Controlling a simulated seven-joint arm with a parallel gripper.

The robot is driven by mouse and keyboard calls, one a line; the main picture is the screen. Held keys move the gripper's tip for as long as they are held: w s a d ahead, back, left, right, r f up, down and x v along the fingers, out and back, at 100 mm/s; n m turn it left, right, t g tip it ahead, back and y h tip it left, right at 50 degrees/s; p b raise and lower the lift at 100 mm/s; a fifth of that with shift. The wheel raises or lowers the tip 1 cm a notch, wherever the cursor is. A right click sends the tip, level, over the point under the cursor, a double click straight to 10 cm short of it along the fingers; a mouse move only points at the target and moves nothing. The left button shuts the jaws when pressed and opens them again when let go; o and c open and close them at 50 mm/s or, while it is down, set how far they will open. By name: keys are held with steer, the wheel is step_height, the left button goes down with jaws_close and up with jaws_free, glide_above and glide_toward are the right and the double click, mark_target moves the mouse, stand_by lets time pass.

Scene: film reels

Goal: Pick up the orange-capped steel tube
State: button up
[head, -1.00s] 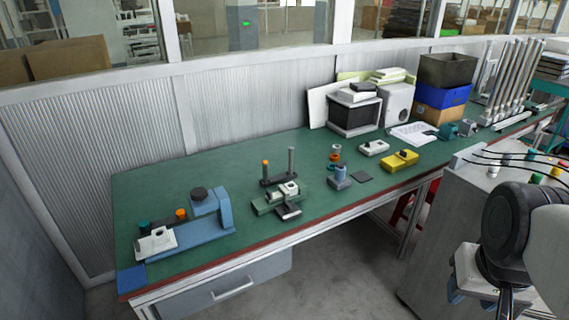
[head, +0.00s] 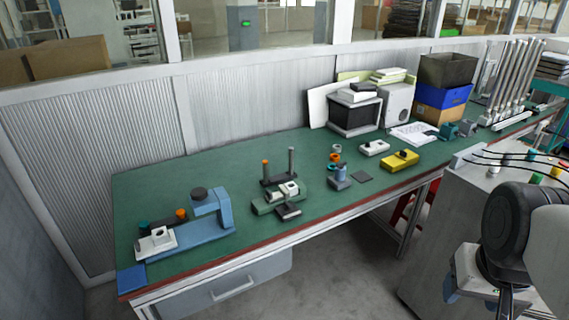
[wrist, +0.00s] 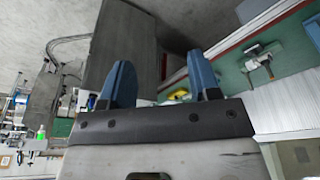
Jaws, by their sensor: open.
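The orange-capped steel tube (head: 265,172) stands upright at the back left of a small dark stand near the middle of the green bench. A plain steel tube (head: 291,162) stands upright to its right. My gripper (wrist: 160,82) shows two blue fingers, wide apart with nothing between them. In the head view my wrist is at the lower right, beside the grey cabinet, far from the tube; the fingertips are not clear there. In the wrist view the bench lies sideways at the upper right, and I cannot make out the tube for sure.
The grey cabinet (head: 425,250) stands between my arm and the bench. Bench space behind the tubes is clear.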

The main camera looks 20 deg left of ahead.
steer(key=shift+w, duration=0.1)
steer(key=w+a+f+m+g+y, duration=0.1)
steer(key=w+a+m+y, duration=0.2)
steer(key=w+a, duration=0.75)
steer(key=w+a+m+y, duration=0.25)
steer(key=w+a, duration=0.25)
steer(key=w, duration=1)
steer(key=w+a+f+m+g+y, duration=0.1)
steer(key=w+a+m+y, duration=0.2)
steer(key=w+a, duration=0.75)
steer(key=w+a+f+m+y, duration=0.1)
steer(key=w+a+f+m, duration=0.3)
steer(key=w, duration=0.5)
steer(key=w+a+f+m+y, duration=0.1)
steer(key=w+a+f+y, duration=0.1)
steer(key=w+a+f, duration=0.6)
steer(key=m+t+y, duration=0.2)
steer(key=m, duration=0.4)
glide_toward(266, 173)
steer(key=w+a, duration=0.1)
steer(key=a, duration=0.1)
steer(key=shift+w+a+f+m, duration=0.1)
steer(key=shift+w+a+m, duration=0.15)
steer(key=shift+w+a, duration=0.15)
steer(key=shift+x, duration=1.3)
steer(key=shift+a, duration=0.1)
